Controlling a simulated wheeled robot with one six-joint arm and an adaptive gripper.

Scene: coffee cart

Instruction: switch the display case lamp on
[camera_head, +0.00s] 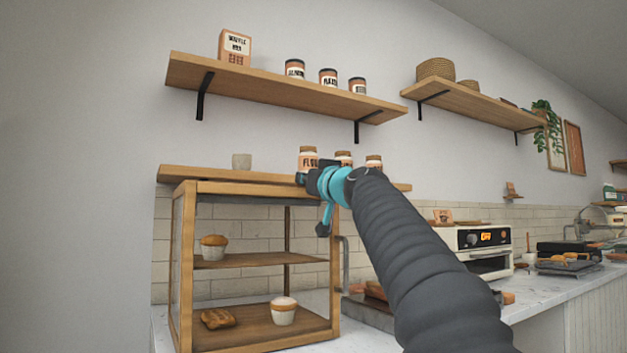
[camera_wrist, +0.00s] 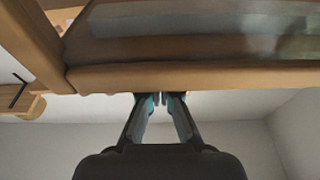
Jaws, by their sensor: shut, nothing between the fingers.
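The wooden display case (camera_head: 187,265) stands on the counter at the left in the head view, with pastries on its shelves. Its inside looks unlit, and I cannot make out a lamp or switch. My gripper (camera_head: 303,180) is at the top front edge of the case, near its right end, largely hidden by my own wrist. In the wrist view my gripper (camera_wrist: 161,98) has its two fingers together and empty, with the tips close to a wooden rail of the case (camera_wrist: 200,76). I cannot tell whether they touch it.
A low wooden shelf (camera_head: 170,172) behind the case top holds a cup (camera_head: 242,161) and several jars (camera_head: 308,158). A higher shelf (camera_head: 270,90) hangs above. An oven (camera_head: 484,250) stands farther right on the counter. The air left of the case is clear.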

